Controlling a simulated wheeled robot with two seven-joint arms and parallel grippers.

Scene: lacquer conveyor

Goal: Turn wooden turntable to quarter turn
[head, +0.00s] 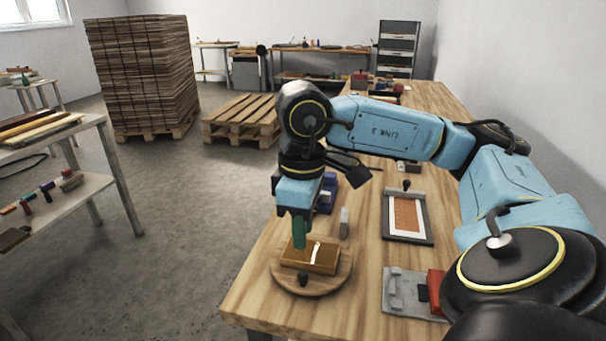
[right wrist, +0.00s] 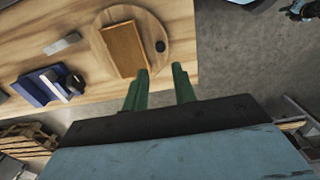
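The round wooden turntable (head: 334,284) lies on the near left corner of the workbench. It carries a brown rectangular block (head: 322,256) with a white mark on top, and a dark knob (head: 303,279) stands near its front rim. In the right wrist view the turntable (right wrist: 165,25), the block (right wrist: 124,48) and the knob (right wrist: 160,46) also show. My right gripper (head: 299,240) points down over the block's left side. In the right wrist view its two green fingers (right wrist: 160,80) are spread apart with nothing between them. Whether a finger touches the block is unclear. My left gripper is not in view.
A framed panel (head: 405,216), a grey plate with a red block (head: 400,292), a small grey block (head: 344,222) and a blue holder (head: 326,195) lie on the workbench (head: 357,262). A side table (head: 92,183) with tools stands left, across open floor.

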